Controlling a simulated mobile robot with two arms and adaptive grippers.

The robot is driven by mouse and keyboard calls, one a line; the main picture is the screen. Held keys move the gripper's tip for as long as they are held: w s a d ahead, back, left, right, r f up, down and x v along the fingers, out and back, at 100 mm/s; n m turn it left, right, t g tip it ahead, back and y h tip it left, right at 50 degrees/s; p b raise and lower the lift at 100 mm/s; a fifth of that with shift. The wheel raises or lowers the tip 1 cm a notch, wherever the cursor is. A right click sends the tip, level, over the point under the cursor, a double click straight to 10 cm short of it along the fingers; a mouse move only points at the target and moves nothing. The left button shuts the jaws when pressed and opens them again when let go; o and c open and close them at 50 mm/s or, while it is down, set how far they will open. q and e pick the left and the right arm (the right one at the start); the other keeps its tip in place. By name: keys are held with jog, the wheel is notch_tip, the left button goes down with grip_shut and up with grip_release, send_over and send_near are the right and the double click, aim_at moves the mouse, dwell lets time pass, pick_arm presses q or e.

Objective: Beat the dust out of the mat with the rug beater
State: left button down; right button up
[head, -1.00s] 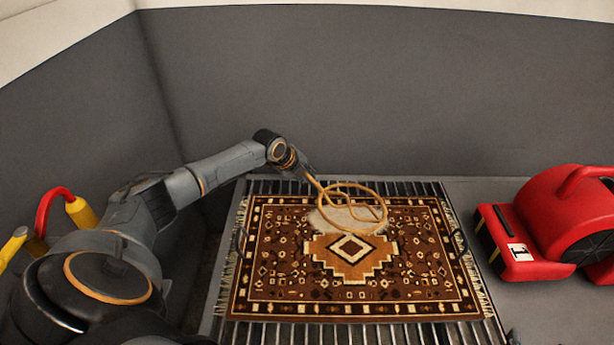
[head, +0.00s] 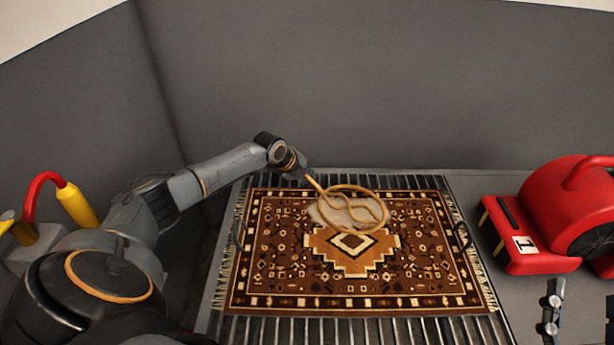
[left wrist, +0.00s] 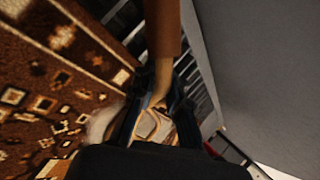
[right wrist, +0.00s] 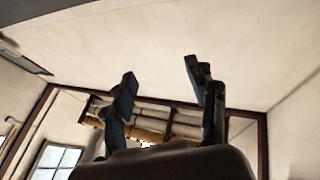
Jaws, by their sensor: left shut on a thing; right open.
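The mat (head: 290,270) is a brown patterned rug with fringed ends, lying flat on a slatted metal rack. A pale dust patch (head: 328,214) shows on its far middle part. My left gripper (head: 303,172) is shut on the handle of the rug beater (head: 352,186), a tan looped cane head. The beater's head is over the pale patch; whether it touches the mat I cannot tell. In the left wrist view the handle (left wrist: 163,45) runs between the fingers (left wrist: 155,105). My right gripper (right wrist: 163,95) is open and empty; part of it shows at the head view's lower right (head: 552,305).
A red blower (head: 555,225) stands on the grey ledge right of the rack (head: 330,328). Dark handles flank the mat. A yellow and red tool (head: 75,205) is at the left. A grey wall (head: 370,80) closes the back.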

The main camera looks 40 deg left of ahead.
pick_arm(q)
jog(key=shift+r+p, duration=0.15)
jog(key=shift+p, duration=0.15)
jog(key=shift+r+p, duration=0.7)
jog(key=shift+r, duration=0.15)
jog(key=shift+r+p, duration=0.8)
jog(key=shift+r, duration=0.25)
pick_arm(e)
notch_tip(320, 180, down, 14)
jog(key=s+d+g+h, duration=0.1)
jog(key=d+g+h, duration=0.1)
jog(key=g, duration=0.6)
jog(key=shift+d+g+h, duration=0.2)
jog(key=shift+g+h, duration=0.1)
jog(key=shift+h, duration=0.2)
